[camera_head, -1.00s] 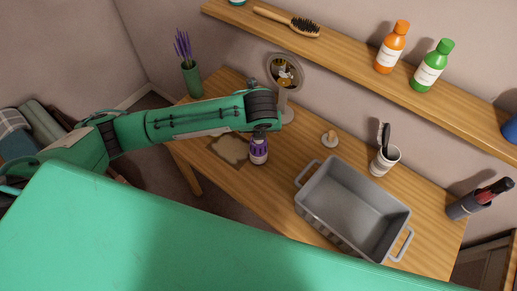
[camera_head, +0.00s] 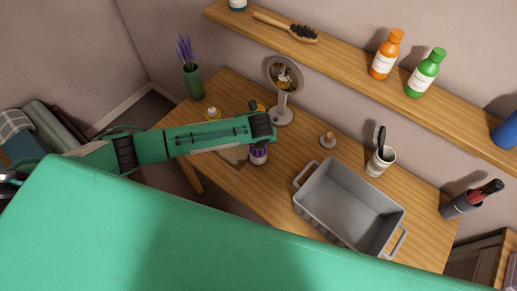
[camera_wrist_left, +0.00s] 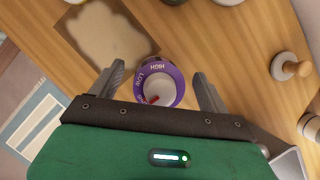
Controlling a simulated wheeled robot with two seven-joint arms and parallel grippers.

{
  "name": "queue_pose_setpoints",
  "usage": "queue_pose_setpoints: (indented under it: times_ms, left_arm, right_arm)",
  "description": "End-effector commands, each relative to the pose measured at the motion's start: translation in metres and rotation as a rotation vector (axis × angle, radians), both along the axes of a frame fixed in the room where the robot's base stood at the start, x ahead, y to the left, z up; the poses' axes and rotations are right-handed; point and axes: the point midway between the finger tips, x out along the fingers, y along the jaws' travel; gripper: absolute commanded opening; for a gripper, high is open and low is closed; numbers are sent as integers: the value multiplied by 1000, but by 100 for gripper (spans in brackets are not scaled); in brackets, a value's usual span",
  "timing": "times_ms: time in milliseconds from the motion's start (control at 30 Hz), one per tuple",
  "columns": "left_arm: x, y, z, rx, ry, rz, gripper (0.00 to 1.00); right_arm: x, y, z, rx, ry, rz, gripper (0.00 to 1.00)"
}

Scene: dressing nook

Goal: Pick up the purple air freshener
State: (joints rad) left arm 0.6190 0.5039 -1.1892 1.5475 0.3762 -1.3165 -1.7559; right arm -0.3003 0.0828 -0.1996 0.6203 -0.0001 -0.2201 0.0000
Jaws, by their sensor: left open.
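The purple air freshener (camera_head: 259,155) stands on the wooden table, with its upper part hidden by my left arm in the head view. In the left wrist view, the air freshener (camera_wrist_left: 158,84) is seen from above, with a purple ring lettered HIGH and LOW around a pale centre with a red mark. My left gripper (camera_wrist_left: 161,80) is open, with one finger on each side of the air freshener and a gap visible on both sides. Its fingers are hidden behind the arm in the head view. My right gripper is not in view.
A grey bin (camera_head: 345,208) stands to the right, near a small wooden-topped peg (camera_head: 328,140) and a cup with a brush (camera_head: 380,161). A round mirror (camera_head: 284,90) stands behind. A tan mat (camera_wrist_left: 105,38) lies beside the air freshener.

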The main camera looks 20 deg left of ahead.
Motion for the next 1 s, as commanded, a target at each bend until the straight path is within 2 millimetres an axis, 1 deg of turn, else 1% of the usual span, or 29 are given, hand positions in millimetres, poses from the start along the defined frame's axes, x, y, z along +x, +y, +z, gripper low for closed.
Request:
queue_pose_setpoints:
  times_ms: [100, 267, 300, 367, 500, 567, 600, 633, 867, 1000]
  left_arm:
    - [1, 0, -3, -1, -1, -2, 79]
    - [1, 0, -4, -1, -1, -2, 79]
    - [1, 0, -4, -1, -1, -2, 77]
    - [1, 0, -4, -1, -1, -2, 65]
    - [1, 0, -3, -1, 0, 0, 38]
    - [1, 0, -3, -1, 0, 0, 26]
    - [1, 0, -3, -1, 0, 0, 18]
    - [1, 0, -3, -1, 0, 0, 13]
    - [2, 0, -2, -1, -2, -1, 13]
    - [2, 0, 3, 0, -2, 0, 13]
  right_arm:
    - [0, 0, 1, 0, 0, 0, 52]
    - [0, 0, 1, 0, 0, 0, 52]
    - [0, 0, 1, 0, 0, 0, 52]
    - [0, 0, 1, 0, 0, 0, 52]
    - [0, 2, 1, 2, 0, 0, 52]
    - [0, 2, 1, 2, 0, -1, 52]
    - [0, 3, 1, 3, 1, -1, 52]
    - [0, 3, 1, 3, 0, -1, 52]
    - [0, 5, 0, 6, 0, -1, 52]
    - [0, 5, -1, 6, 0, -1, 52]
